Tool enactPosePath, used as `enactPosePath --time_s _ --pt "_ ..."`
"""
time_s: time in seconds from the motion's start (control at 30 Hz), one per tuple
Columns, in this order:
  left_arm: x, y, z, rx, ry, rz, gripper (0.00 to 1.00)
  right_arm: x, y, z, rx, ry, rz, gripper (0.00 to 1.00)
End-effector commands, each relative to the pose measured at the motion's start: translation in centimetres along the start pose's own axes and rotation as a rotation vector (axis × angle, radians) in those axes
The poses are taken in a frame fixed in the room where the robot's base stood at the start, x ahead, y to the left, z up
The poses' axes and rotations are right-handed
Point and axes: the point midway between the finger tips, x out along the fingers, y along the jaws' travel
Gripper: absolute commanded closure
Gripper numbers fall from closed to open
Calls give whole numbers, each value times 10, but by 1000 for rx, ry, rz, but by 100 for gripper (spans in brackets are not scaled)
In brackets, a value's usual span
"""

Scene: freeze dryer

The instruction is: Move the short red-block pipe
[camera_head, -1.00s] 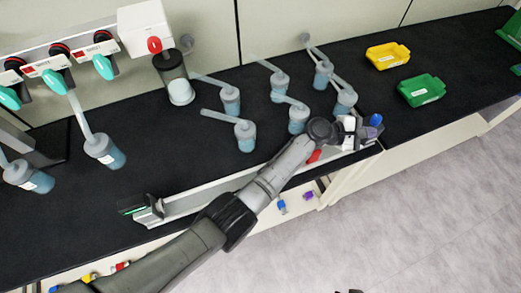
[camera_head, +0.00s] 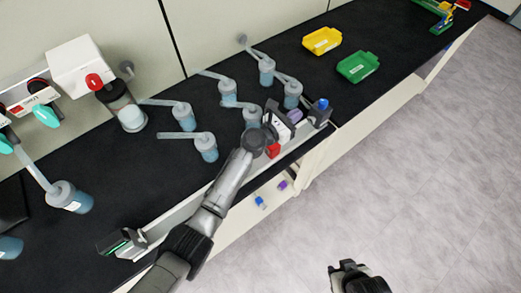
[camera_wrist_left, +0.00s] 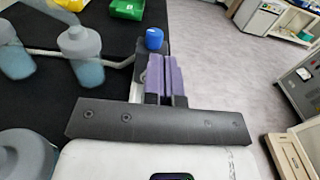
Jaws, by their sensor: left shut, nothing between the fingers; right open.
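In the head view a red block (camera_head: 273,151) shows close beside my left wrist, near the bench's front edge. My arm covers part of that area, so I cannot see a pipe with it. My left gripper (camera_head: 295,116) is shut and empty, over the right end of the bench-front rail. In the left wrist view its two purple fingers (camera_wrist_left: 164,80) are together, near a blue-capped dark piece (camera_wrist_left: 154,40). My right gripper (camera_head: 347,267) is open and empty over the floor at the bottom of the head view.
A grey rail (camera_head: 180,215) runs along the bench's front edge. Flasks with blue liquid (camera_head: 206,150) stand behind my left arm. A yellow bin (camera_head: 322,40) and a green bin (camera_head: 357,66) stand further right. Small blue (camera_head: 260,202) and purple (camera_head: 283,185) pieces show below the bench top.

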Motion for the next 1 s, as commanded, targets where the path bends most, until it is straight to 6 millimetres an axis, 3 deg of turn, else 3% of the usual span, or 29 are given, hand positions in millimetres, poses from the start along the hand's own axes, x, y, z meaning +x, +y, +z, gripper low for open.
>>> enactPosePath --time_s 0.03,0.3,0.7,0.8,1.0 --pt "-12 1 3 3 2 1 100 -9 0 -3 0 0 -1 57" --pt "-69 0 2 3 3 -1 100 -25 0 -8 3 1 -3 57" --pt "-149 -1 -6 -1 3 -2 100 -33 -1 -11 7 2 -5 57" --pt "-145 -1 -34 -4 1 -1 100 -17 -2 -7 7 5 -6 57" --pt "-145 0 -69 -3 1 0 100 1 -2 0 7 -1 -5 57"
